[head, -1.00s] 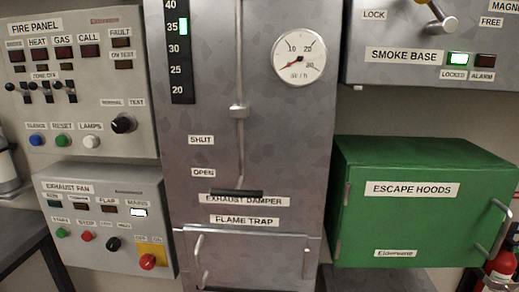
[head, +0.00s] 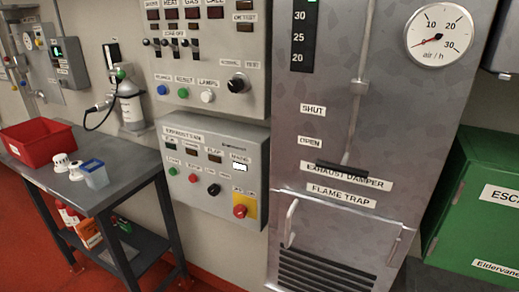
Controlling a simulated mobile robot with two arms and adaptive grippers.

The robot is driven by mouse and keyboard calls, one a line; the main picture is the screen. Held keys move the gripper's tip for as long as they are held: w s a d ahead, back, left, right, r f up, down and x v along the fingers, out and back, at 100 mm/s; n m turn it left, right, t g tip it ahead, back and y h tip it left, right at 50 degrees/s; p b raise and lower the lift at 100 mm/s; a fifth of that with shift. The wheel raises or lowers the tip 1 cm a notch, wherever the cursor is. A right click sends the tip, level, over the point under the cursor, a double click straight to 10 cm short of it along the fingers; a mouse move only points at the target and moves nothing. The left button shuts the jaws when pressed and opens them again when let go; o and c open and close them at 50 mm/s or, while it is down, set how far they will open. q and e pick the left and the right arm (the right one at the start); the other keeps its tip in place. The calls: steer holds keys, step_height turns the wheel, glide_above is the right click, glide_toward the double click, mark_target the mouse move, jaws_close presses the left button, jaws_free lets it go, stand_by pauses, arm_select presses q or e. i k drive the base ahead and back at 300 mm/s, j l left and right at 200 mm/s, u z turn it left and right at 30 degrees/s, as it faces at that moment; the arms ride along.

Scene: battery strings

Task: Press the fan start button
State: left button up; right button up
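The exhaust fan panel (head: 214,160) is a grey box on the wall, left of the tall metal damper cabinet. Its green button (head: 172,171) is at the lower left of the panel, under a small label too blurred to read now; the label reads like START in the earlier head view. Right of it are a red button (head: 193,178), a black knob (head: 214,189) and a red rotary switch (head: 240,211) on a yellow plate. The mains lamp (head: 239,167) is lit white. The other small lamps look dark. Neither of my grippers is in view.
The fire panel (head: 205,75) hangs just above the fan panel. A dark table (head: 125,165) with a red bin (head: 35,140) and small white items stands at the left. The exhaust damper cabinet (head: 395,110) and green escape hoods box (head: 480,195) are at the right.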

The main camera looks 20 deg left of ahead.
mark_target(173, 172)
steer(key=u, duration=1.35)
